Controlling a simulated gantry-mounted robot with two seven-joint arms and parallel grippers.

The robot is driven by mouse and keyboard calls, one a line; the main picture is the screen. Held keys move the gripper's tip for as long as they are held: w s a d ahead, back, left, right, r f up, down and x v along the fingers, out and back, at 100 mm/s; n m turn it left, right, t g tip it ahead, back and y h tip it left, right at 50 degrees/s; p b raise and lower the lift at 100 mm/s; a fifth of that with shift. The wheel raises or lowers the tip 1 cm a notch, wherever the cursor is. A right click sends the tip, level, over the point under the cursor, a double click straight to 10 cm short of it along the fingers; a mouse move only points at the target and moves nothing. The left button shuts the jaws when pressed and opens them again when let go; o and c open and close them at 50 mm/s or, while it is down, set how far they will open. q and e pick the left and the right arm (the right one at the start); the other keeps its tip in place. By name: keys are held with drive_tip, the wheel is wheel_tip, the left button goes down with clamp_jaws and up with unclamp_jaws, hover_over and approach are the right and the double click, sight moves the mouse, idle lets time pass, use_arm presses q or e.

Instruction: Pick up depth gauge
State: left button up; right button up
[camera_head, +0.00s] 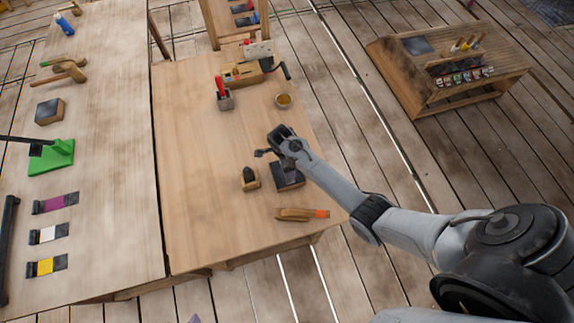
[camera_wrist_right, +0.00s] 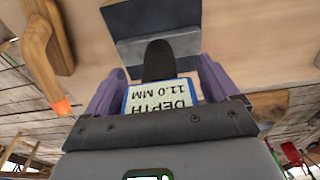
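The depth gauge (camera_wrist_right: 160,92) shows in the right wrist view, with a blue-edged screen reading "DEPTH 11.0 MM" upside down and a dark rounded end. The purple fingers of my right gripper (camera_wrist_right: 158,72) lie against both its sides, with no clear gap. In the head view my right gripper (camera_head: 267,152) is over the table, just behind a dark-topped block (camera_head: 288,176); the gauge is too small to make out there. In the wrist view this block (camera_wrist_right: 155,20) lies beyond the gauge; whether they touch is unclear. My left gripper is not in view.
Nearby on the table (camera_head: 200,200) are a small wooden holder with a dark knob (camera_head: 249,179), an orange-tipped wooden tool (camera_head: 303,213) and a round cup (camera_head: 283,100). A red-handled tool stands in a block (camera_head: 223,94) farther back. The table's left front is clear.

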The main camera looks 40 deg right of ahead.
drive_tip(key=c, duration=1.1)
drive_tip(key=shift+r, duration=0.1)
